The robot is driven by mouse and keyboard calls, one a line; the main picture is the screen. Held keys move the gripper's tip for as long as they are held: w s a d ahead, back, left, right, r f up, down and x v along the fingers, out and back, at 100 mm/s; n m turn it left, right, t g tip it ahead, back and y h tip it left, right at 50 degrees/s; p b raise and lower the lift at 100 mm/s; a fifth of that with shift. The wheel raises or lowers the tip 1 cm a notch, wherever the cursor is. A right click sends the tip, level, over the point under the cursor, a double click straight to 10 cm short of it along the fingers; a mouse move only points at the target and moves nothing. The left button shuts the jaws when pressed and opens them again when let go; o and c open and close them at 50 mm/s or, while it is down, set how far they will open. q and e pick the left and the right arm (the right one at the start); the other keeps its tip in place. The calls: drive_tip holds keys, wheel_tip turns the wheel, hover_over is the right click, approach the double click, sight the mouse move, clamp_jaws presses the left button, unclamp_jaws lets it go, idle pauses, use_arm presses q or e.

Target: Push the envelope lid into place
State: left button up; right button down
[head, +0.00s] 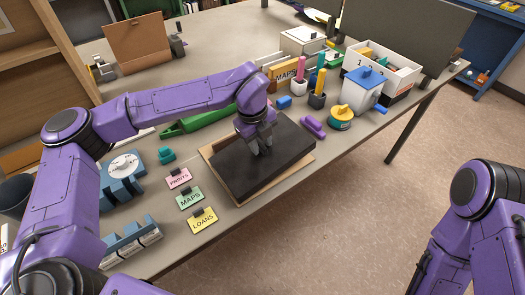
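A flat black slab (287,158), which looks like the lid, lies on a tan, shallow cardboard base (226,184) near the table's front edge. Tan border shows along the left and front sides. My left gripper (259,148) points down over the slab's upper middle, its grey fingertips at or just above the surface; contact is not clear. The fingers are close together and partly hidden, so I cannot tell whether they are open or shut. My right arm shows at the lower right; its gripper is outside the picture.
Pink, green and yellow label cards (202,219) lie left of the base. A purple object (313,127), a yellow-topped round tin (341,117) and a blue-lidded white box (362,90) stand to the right. A green tool (196,121) lies behind. Floor is open beyond the front edge.

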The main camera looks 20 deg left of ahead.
sight(260, 144)
use_arm(q)
drive_tip(key=shift+s+r, duration=0.25)
drive_tip(key=shift+s, duration=0.1)
drive_tip(key=shift+s+r, duration=0.1)
drive_tip(key=shift+s, duration=0.05)
drive_tip(key=c, duration=0.3)
clamp_jaws()
drive_tip(key=shift+w+f, duration=0.2)
drive_tip(key=shift+d, duration=0.1)
use_arm(e)
drive_tip(key=shift+s, duration=0.25)
use_arm(q)
drive_tip(key=shift+r, duration=0.1)
use_arm(e)
drive_tip(key=shift+r, duration=0.15)
